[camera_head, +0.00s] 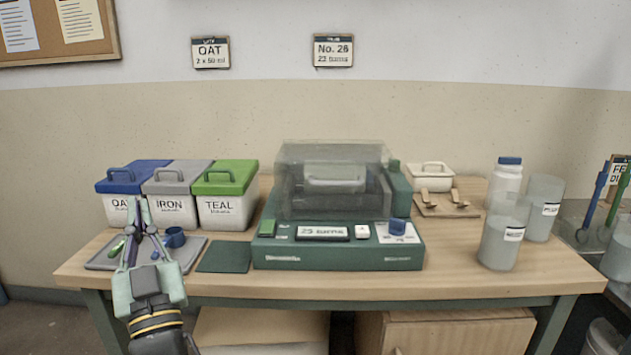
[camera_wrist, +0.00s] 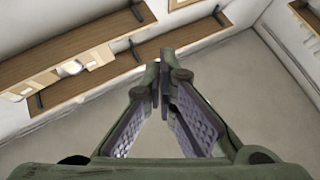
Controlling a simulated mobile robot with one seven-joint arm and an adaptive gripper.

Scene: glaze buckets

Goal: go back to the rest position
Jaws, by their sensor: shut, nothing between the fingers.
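My gripper (camera_head: 141,215) is in the head view at the left, in front of the grey tray and the bins. Its fingers point up and it holds nothing. In the wrist view my gripper (camera_wrist: 155,85) has its two fingertips together, with an empty gap lower down between the textured pads. That view looks towards wooden shelves (camera_wrist: 90,65) on a wall and a plain pale surface.
A grey tray (camera_head: 190,250) with a blue cup (camera_head: 175,238) lies behind my gripper. Blue, grey and green lidded bins (camera_head: 228,212) stand beyond it. A green machine (camera_head: 340,257) fills the table's middle; clear containers (camera_head: 500,245) stand right. A dark green mat (camera_head: 224,257) is bare.

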